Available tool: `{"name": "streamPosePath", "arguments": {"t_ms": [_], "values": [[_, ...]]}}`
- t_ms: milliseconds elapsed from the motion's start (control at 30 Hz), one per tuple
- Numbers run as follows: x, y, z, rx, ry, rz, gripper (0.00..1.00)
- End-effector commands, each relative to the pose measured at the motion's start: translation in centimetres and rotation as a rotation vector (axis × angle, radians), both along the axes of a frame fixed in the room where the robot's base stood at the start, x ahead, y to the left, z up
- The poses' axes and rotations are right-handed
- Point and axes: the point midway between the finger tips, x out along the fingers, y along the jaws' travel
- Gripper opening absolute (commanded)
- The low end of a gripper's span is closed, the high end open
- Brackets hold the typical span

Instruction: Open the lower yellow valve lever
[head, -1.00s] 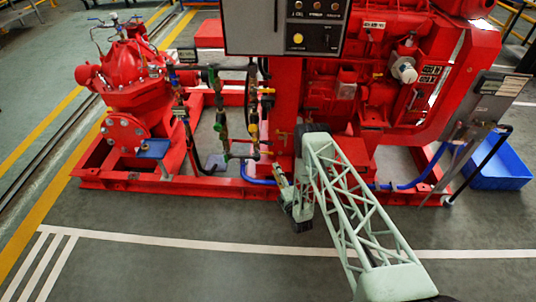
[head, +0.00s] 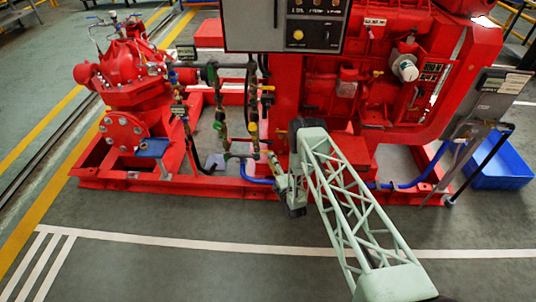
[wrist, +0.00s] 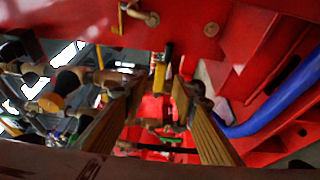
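In the head view my gripper (head: 276,165) is low at the front of the red frame, close beside the lower end of the vertical pipework. A small yellow lever (head: 256,155) shows just up and left of it. In the wrist view the two fingers of my gripper (wrist: 157,92) are spread apart, with a gap between their tips. A yellow lever (wrist: 160,76) with a dark part above it appears in line with that gap, just beyond the tips. I see no clear contact. Whether the lever is between the tips or behind them is hard to tell.
A blue hose (wrist: 270,105) runs on the right. The red base frame (head: 215,188) and grey control box (head: 252,28) are near the arm. Open floor (head: 200,275) lies in front.

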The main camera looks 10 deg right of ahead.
Motion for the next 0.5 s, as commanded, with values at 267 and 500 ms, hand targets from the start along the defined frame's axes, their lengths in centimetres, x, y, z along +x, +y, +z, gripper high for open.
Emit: {"name": "streamPosePath", "arguments": {"t_ms": [267, 500], "values": [[3.6, 0.6, -0.1, -0.001, -0.002, 0.001, 0.25], [5.8, 0.8, -0.1, 0.000, 0.000, 0.000, 0.25]]}}
